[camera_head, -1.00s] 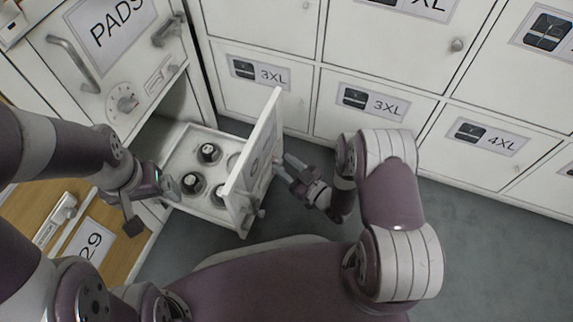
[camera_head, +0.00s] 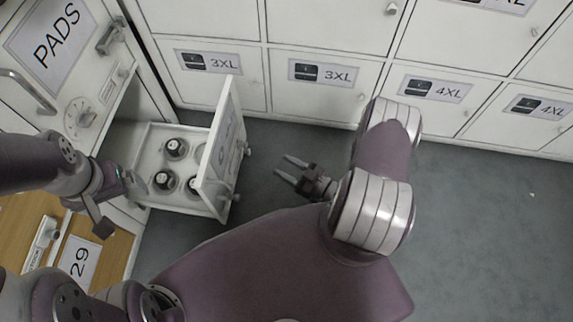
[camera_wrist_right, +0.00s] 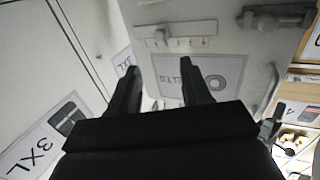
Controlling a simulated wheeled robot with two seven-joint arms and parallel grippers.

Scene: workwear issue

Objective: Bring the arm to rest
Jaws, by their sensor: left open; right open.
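My right gripper (camera_head: 290,169) is open and empty in the head view, over the grey floor to the right of the open drawer's front panel and apart from it. Its two dark fingers also show in the right wrist view (camera_wrist_right: 158,72), apart, with a white labelled panel (camera_wrist_right: 225,62) beyond them. My left gripper (camera_head: 118,207) is open at the left of the head view, beside the near left side of the open drawer (camera_head: 150,147). I cannot tell whether it touches the drawer. Nothing shows between its fingers.
The drawer holds several dark round items (camera_head: 165,180) in round recesses. White lockers labelled 3XL and 4XL (camera_head: 325,98) line the back. A PADS cabinet (camera_head: 50,42) and a wooden front marked 29 (camera_head: 110,255) stand at left. The floor (camera_head: 480,210) at right is clear.

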